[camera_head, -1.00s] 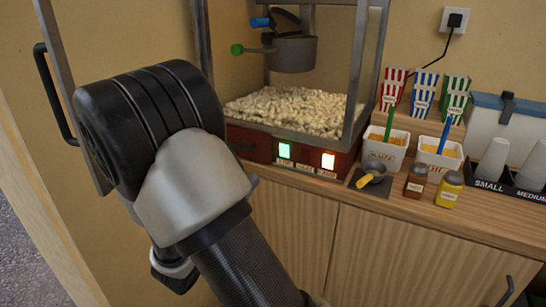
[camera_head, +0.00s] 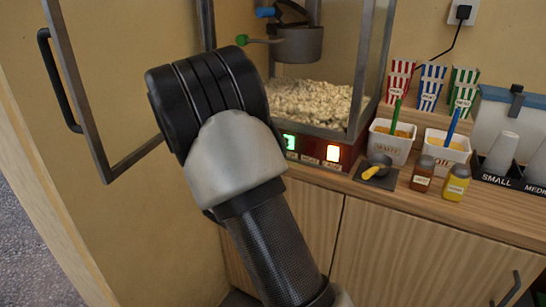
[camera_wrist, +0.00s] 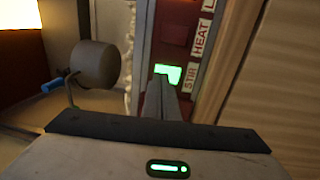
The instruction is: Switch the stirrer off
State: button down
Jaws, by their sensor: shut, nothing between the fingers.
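In the wrist view, the green-lit switch (camera_wrist: 168,73) sits beside the label STIR (camera_wrist: 188,82). My gripper (camera_wrist: 164,84) is shut and empty, with its fingertips right at the green switch and overlapping its lower edge. I cannot tell whether they touch it. In the head view my arm hides the gripper.
The label HEAT (camera_wrist: 202,38) is beside STIR. The kettle (camera_head: 299,45) hangs above popcorn (camera_head: 310,102); it also shows in the wrist view (camera_wrist: 97,63). An open glass door (camera_head: 88,110) stands left. The counter (camera_head: 420,205) holds tubs, a scoop (camera_head: 378,166) and jars.

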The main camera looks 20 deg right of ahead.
jog(key=shift+w+d, duration=0.2)
jog(key=shift+d, duration=0.05)
